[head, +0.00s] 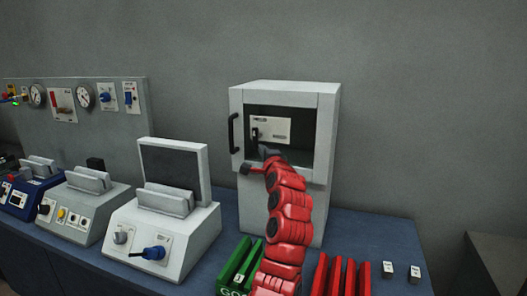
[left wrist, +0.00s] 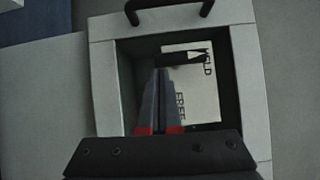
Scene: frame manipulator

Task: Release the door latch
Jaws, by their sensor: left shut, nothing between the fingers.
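A white cabinet (head: 285,90) stands on the blue bench, with a black door handle (head: 233,133) on its left side. Inside its recessed opening is a pale plate (head: 280,128) with a small black latch lever (head: 256,134). In the left wrist view the plate (left wrist: 205,95) reads HELD and FREE, and the lever (left wrist: 182,59) lies at the HELD end. My left gripper (head: 265,149) is shut and empty, reaching into the opening. Its fingertips (left wrist: 164,72) are right by the lever; I cannot tell whether they touch. My right gripper is not in view.
A white device (head: 165,230) with a blue knob stands left of the cabinet. A green holder (head: 238,268) and red holders (head: 335,278) are near the bench front. Two small white blocks (head: 388,269) lie at right. A gauge panel (head: 85,120) stands at the back left.

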